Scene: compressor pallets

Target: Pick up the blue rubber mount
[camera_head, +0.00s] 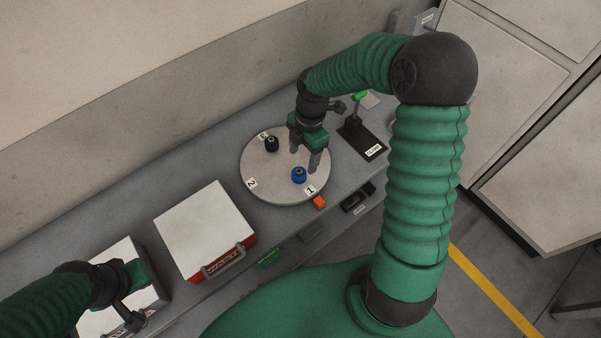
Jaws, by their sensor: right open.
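The blue rubber mount (299,176) stands on a round light-grey turntable (262,181), near the label 1. My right gripper (304,162) is just above and beside the blue mount, pointing down, with its two fingers apart and nothing between them that I can make out. Whether a finger touches the mount I cannot tell. A black rubber mount (271,144) stands on the turntable near the label 3. My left gripper (146,292) is at the lower left, over a light-topped box; its fingers are not clear.
A red box with a white lid, marked WASTE (205,228), stands left of the turntable. A black stand (362,139) with a label is to its right. An orange block (319,202) sits at the turntable's front edge. Bare bench (150,200) lies behind the red box.

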